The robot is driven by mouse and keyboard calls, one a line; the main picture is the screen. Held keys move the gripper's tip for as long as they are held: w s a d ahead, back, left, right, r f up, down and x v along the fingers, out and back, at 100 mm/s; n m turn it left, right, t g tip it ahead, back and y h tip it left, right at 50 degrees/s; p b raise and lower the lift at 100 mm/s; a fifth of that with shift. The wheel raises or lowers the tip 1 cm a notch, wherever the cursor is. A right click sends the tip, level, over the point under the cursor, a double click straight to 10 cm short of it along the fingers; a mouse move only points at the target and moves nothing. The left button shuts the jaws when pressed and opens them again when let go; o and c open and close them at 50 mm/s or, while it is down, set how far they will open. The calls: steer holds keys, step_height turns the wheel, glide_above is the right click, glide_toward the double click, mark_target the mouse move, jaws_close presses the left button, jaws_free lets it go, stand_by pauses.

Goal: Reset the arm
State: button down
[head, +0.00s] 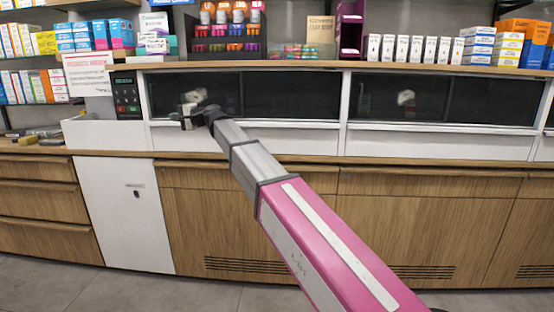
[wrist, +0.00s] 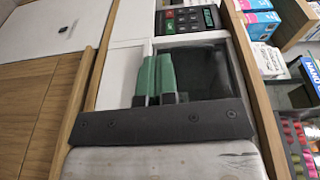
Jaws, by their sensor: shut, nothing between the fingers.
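My arm reaches from the lower right of the head view up to the counter, nearly straight. My gripper (head: 188,117) is at its far end, in front of the left dark glass panel (head: 285,97). It is small and partly hidden by my wrist there. In the wrist view the two green fingers (wrist: 154,62) lie side by side, shut and empty. Beyond them is the dark glass panel (wrist: 195,72) in its white frame. I cannot tell how close the fingertips are to the glass.
A keypad box (head: 126,94) stands left of the glass. A shelf of medicine boxes (head: 480,44) and orange bottles (head: 222,14) runs above. A wooden counter edge (head: 420,163) and drawers (head: 36,205) lie below, with a white cabinet door (head: 127,215). The floor (head: 130,290) in front is clear.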

steer(key=s+d+f+n+h, duration=0.15)
steer(key=d+f+h, duration=0.35)
steer(key=d+f, duration=1.15)
steer(key=s+d+f+h, duration=0.35)
steer(key=d+f, duration=1.05)
steer(key=f, duration=0.5)
steer(key=s+d+f+g+h, duration=0.1)
steer(key=s+d+f+h, duration=0.1)
steer(key=s+d+f, duration=0.4)
steer(key=s+d+f+n+g+h, duration=0.1)
steer(key=s+d+f, duration=0.5)
steer(key=d, duration=0.6)
steer(key=s+d+f+g+h, duration=0.3)
steer(key=s+d+f+h, duration=0.2)
steer(key=d, duration=0.4)
steer(key=shift+s+d+f, duration=0.4)
steer(key=shift+s, duration=0.5)
steer(key=shift+n, duration=0.25)
